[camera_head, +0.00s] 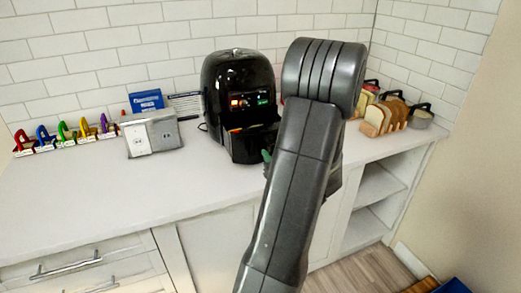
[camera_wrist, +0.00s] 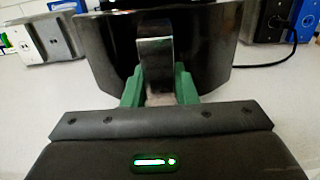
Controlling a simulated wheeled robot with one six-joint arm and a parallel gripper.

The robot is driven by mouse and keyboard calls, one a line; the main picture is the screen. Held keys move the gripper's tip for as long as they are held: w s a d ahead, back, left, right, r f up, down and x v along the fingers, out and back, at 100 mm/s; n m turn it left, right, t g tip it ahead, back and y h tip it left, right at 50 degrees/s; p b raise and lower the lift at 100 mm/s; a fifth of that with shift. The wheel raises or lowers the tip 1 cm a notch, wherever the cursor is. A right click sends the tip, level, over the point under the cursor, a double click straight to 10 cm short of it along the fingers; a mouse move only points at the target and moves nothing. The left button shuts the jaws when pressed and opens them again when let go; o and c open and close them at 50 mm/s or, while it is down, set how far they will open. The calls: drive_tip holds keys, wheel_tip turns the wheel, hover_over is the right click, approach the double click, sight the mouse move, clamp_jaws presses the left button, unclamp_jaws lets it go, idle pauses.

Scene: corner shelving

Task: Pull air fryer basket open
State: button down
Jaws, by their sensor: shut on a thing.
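The black air fryer (camera_head: 238,82) stands on the counter against the tiled wall, with lit controls on its front. Its basket (camera_head: 252,145) sticks out at the front, and a little orange shows over its open top edge. In the wrist view the dark basket front (camera_wrist: 105,50) fills the upper middle, with a shiny upright handle (camera_wrist: 155,55) at its centre. My gripper (camera_wrist: 158,88) has its green fingers on either side of the handle, shut on it. In the head view my arm hides most of the gripper and the handle.
A grey outlet box (camera_head: 152,135) stands left of the fryer, with colourful small items (camera_head: 62,134) further left. Bread slices (camera_head: 385,117) and a small pot (camera_head: 421,116) are at the right. The counter (camera_head: 110,190) in front is clear.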

drive_tip(key=b+v, duration=0.1)
drive_tip(key=v, duration=0.5)
drive_tip(key=shift+s, duration=0.25)
drive_tip(key=c, duration=1.2)
unclamp_jaws()
drive_tip(key=shift+o, duration=0.2)
drive_tip(key=b+v, duration=0.1)
drive_tip(key=v, duration=1.3)
drive_tip(key=shift+w+r, duration=0.1)
drive_tip(key=shift+w, duration=0.1)
drive_tip(key=p+x, duration=0.1)
drive_tip(key=x, duration=1.2)
drive_tip(key=shift+w, duration=0.35)
drive_tip(key=shift+a, duration=0.1)
